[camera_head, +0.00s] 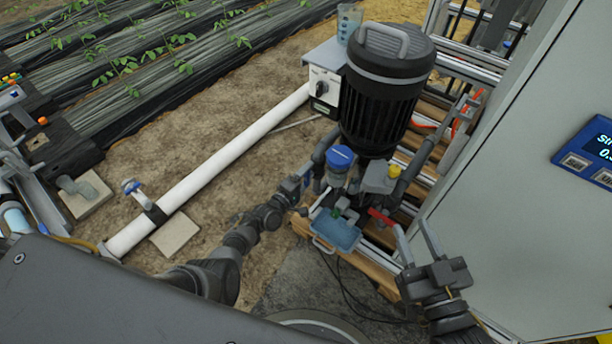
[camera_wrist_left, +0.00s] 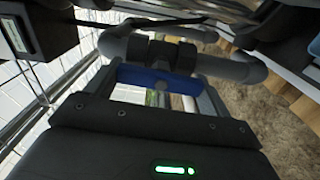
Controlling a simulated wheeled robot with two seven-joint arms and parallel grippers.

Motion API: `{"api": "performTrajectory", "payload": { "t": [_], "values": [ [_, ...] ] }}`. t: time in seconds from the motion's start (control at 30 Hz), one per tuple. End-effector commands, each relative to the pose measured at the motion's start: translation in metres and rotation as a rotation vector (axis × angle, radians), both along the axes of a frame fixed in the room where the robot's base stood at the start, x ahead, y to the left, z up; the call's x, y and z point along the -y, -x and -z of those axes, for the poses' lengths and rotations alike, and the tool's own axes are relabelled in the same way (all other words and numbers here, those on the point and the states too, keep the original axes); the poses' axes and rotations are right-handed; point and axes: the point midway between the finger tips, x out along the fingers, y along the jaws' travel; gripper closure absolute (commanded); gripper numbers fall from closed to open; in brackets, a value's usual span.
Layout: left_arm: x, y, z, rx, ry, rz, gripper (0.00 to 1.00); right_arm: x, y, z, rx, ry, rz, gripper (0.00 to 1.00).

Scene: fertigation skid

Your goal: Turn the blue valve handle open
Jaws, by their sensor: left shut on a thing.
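The blue valve handle (camera_wrist_left: 150,78) spans the space between my left gripper's fingers (camera_wrist_left: 158,90) in the left wrist view. The gripper is shut on it, with a finger at each end. Grey pipe fittings (camera_wrist_left: 165,53) lie just behind the handle. In the head view my left gripper (camera_head: 303,181) reaches the pipework at the left side of the pump, and the handle is mostly hidden there. My right gripper (camera_head: 416,236) is open and appears empty, to the right of a red lever (camera_head: 382,217).
A black pump motor (camera_head: 385,85) rises behind the pipework. A blue-capped fitting (camera_head: 340,157) and a blue tray (camera_head: 337,230) are close to my left gripper. A grey cabinet (camera_head: 530,190) stands close on the right. A white pipe (camera_head: 215,165) runs over open soil on the left.

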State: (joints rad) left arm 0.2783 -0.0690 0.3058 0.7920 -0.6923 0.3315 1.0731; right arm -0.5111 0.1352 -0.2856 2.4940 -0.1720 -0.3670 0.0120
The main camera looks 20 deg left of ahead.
Motion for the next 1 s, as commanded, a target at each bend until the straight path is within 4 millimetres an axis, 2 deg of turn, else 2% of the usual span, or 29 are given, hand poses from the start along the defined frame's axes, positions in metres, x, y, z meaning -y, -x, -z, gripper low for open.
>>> {"api": "performTrajectory", "payload": {
  "t": [0.7, 0.73, 0.8, 0.87, 1.0],
  "values": [
    [0.0000, 0.0010, 0.0018, -0.028, 0.063, 0.000, 0.41, 0.0031, -0.0009, 0.0066, -0.037, 0.017, 0.011, 0.64],
    [0.0000, 0.0010, 0.0018, -0.028, 0.063, 0.001, 0.14, 0.0031, -0.0009, 0.0066, -0.037, 0.017, 0.011, 0.64],
    [0.0000, 0.0010, 0.0017, -0.028, 0.062, 0.000, 0.05, 0.0031, -0.0009, 0.0066, -0.037, 0.017, 0.011, 0.64],
    [0.0000, 0.0008, 0.0015, -0.027, 0.062, 0.000, 0.00, 0.0031, -0.0009, 0.0066, -0.036, 0.017, 0.011, 0.64],
    [0.0003, 0.0003, 0.0010, -0.027, 0.062, 0.001, 0.00, 0.0031, -0.0009, 0.0065, -0.036, 0.017, 0.011, 0.64]
  ]
}}
